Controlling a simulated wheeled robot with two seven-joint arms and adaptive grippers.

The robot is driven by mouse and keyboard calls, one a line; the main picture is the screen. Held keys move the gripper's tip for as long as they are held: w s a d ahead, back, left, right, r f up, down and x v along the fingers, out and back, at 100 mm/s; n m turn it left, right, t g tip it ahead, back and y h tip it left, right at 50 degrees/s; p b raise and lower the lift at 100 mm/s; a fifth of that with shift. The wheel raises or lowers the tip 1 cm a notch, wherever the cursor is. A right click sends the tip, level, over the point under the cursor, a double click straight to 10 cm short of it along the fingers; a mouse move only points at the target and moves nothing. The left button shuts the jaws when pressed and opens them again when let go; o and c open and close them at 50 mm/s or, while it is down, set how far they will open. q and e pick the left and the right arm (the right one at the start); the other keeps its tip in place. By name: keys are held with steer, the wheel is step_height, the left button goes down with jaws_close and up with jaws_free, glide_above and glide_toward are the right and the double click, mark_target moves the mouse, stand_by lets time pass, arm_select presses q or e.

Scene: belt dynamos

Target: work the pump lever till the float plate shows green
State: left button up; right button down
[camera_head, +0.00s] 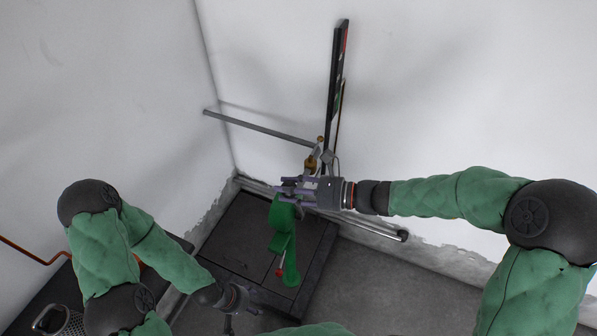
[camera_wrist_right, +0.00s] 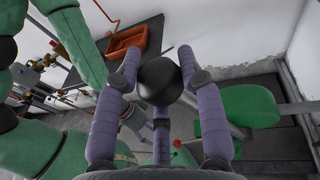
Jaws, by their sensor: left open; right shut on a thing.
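The green pump (camera_head: 284,240) stands on a dark base plate in the corner; it also shows in the right wrist view (camera_wrist_right: 250,106). My right gripper (camera_head: 290,190) is at the top of the pump. In the right wrist view its fingers are shut around the black ball knob (camera_wrist_right: 160,80) of the pump lever. The lever's shaft is mostly hidden by the gripper. A tall dark gauge board (camera_head: 336,85) with red, white and green marks stands against the wall behind; I cannot make out the float plate on it. My left gripper (camera_head: 238,298) is open and empty, low in front of the pump.
A grey pipe (camera_head: 262,128) runs along the wall, and another bar ends low on the right (camera_head: 400,235). A small red knob (camera_head: 279,272) is at the pump's front. An orange tray (camera_wrist_right: 126,42) sits on a dark bench. The floor right of the base is clear.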

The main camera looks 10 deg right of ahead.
steer(key=shift+n+h, duration=0.3)
steer(key=shift+n, duration=0.6)
steer(key=s+a, duration=0.1)
steer(key=s+f+b, duration=0.1)
steer(key=s+a+f+b, duration=0.1)
steer(key=shift+s+a, duration=0.3)
steer(key=shift+s, duration=0.05)
steer(key=c, duration=0.8)
jaws_free()
steer(key=shift+o, duration=0.2)
steer(key=shift+s+a, duration=0.1)
steer(key=v, duration=1.2)
